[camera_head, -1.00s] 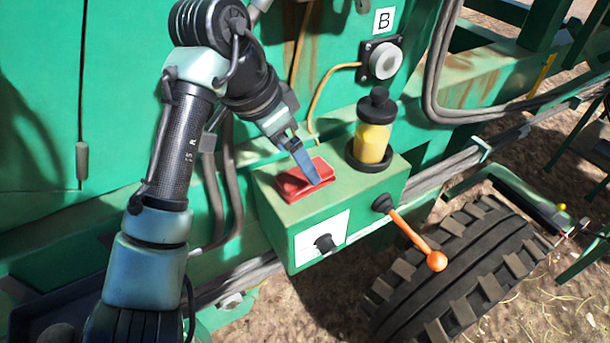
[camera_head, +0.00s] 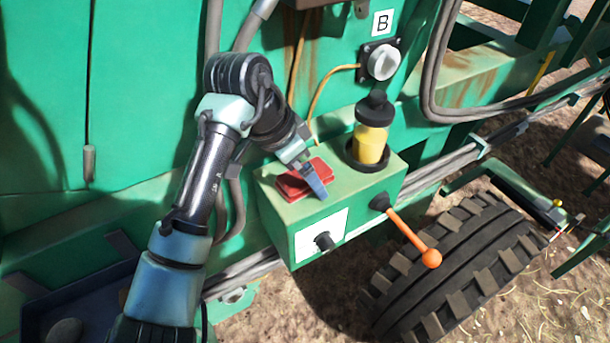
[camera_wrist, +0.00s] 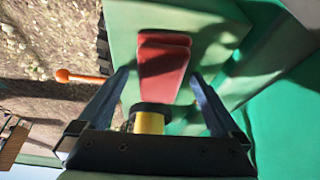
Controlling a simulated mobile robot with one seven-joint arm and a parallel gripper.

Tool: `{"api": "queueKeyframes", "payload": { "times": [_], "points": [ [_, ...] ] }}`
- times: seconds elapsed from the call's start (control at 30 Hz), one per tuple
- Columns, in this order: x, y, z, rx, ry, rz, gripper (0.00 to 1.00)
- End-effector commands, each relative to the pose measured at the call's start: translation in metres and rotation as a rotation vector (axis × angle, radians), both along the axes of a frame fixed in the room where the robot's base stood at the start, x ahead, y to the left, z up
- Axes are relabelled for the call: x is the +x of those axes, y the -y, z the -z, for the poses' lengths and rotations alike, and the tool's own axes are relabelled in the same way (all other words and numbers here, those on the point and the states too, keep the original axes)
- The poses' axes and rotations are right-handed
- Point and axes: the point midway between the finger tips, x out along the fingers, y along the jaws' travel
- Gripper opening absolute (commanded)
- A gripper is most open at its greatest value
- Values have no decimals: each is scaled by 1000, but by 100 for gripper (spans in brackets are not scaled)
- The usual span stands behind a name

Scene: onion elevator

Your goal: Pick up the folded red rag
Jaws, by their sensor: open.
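The folded red rag (camera_head: 294,186) lies on the top of the green box (camera_head: 341,176), left of the yellow jar. In the wrist view the rag (camera_wrist: 163,70) shows flat between and ahead of the fingers. My gripper (camera_head: 318,188) is over the rag in the head view, its blue finger covering part of the rag's right side. In the wrist view my gripper (camera_wrist: 157,78) is open, one finger on each side of the rag, with gaps between the fingers and the rag. The fingers' height above the box top is hard to tell.
A yellow jar with a black cap (camera_head: 371,135) stands on the box beside the rag. A grey knob (camera_head: 382,62) sits on the green wall behind, and a tyre (camera_head: 460,275) is at lower right.

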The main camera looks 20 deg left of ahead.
Motion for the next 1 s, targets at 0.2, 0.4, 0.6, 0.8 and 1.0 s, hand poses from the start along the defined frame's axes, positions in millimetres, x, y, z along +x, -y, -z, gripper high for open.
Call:
{"api": "queueKeyframes", "payload": {
  "times": [0.2, 0.4, 0.6, 0.8, 1.0],
  "points": [
    [0, 0, 1, 0, 0, 0, 77],
    [0, 0, 1, 0, 0, -1, 41],
    [0, 0, 1, 0, 0, 0, 11],
    [0, 0, 0, 1, 1, 0, 11],
    [1, 0, -22, 3, 6, 1, 11]
  ]
}}
